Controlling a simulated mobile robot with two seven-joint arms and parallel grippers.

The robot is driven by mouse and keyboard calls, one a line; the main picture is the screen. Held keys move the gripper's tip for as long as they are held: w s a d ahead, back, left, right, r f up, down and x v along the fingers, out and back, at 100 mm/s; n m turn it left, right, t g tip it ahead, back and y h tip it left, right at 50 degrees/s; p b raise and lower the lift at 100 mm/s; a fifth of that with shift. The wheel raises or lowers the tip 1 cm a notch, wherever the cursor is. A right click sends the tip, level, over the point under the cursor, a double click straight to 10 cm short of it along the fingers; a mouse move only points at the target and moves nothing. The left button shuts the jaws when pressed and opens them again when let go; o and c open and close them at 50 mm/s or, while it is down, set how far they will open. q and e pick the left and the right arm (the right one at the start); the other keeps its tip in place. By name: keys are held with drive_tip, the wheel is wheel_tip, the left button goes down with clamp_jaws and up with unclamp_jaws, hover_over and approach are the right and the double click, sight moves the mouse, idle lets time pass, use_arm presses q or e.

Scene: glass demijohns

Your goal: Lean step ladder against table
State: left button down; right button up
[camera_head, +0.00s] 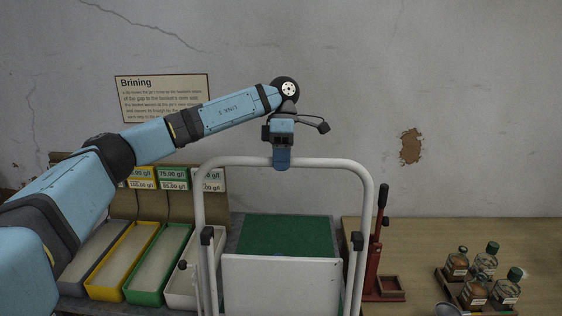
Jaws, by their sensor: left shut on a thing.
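The step ladder (366,208) has a white tubular frame and stands upright in the middle of the head view. Its top rail runs level, and a flat white panel (282,288) shows low between its rails. My left gripper (282,162) is shut on the middle of the top rail from above. The wooden table (430,228) spans the lower right behind the ladder. The ladder's feet are below the picture, and I cannot tell whether its frame touches the table. My right gripper is out of view.
A green mat (287,232) lies behind the ladder. Coloured bins (127,262) stand at left. A red lever tool (376,255) stands close to the right rail. A rack of several small bottles (457,290) sits at far right. A Brining sign (162,98) hangs on the wall.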

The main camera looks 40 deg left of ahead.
use_arm(q)
drive_tip(key=shift+w+f, duration=0.1)
drive_tip(key=shift+f, duration=0.2)
drive_tip(key=w, duration=0.1)
drive_tip(key=w+a+p, duration=0.1)
drive_tip(key=shift+w+a+f, duration=0.2)
drive_tip(key=shift+w+f, duration=0.1)
drive_tip(key=shift+f, duration=0.05)
drive_tip(key=c, duration=0.8)
unclamp_jaws()
drive_tip(key=shift+w, duration=0.1)
drive_tip(key=p+v, duration=0.1)
drive_tip(key=v, duration=0.3)
drive_tip(key=p+v, duration=0.1)
drive_tip(key=v, duration=0.4)
drive_tip(key=p+v, duration=0.1)
drive_tip(key=v, duration=0.3)
drive_tip(key=shift+w+a+r, duration=0.2)
drive_tip(key=shift+w+a, duration=0.05)
drive_tip(key=shift+w, duration=0.2)
